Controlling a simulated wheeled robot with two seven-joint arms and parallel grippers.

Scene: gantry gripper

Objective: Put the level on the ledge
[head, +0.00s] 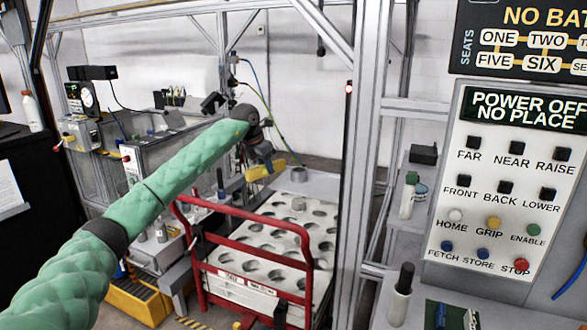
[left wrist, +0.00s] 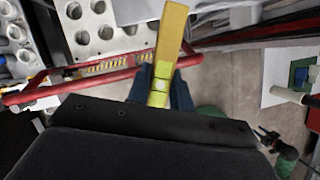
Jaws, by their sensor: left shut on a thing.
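The level is a yellow bar (head: 265,170), held in my left gripper (head: 261,154) above the far part of the white tray of round holes. In the left wrist view the level (left wrist: 171,42) sticks out from between the dark blue fingers of my left gripper (left wrist: 160,90), which are shut on it. A dark, gripper-like part with a green link, likely my right gripper (left wrist: 268,138), shows small at the lower right of the left wrist view. Its jaws are too small to read. I cannot tell for sure which surface is the ledge.
A red rail (head: 245,213) stands around the white holed tray (head: 318,215). A metal upright (head: 366,150) rises right of it. A control panel (head: 507,190) fills the right side. Bottles, including one with a black cap (head: 401,295), stand on the bench below.

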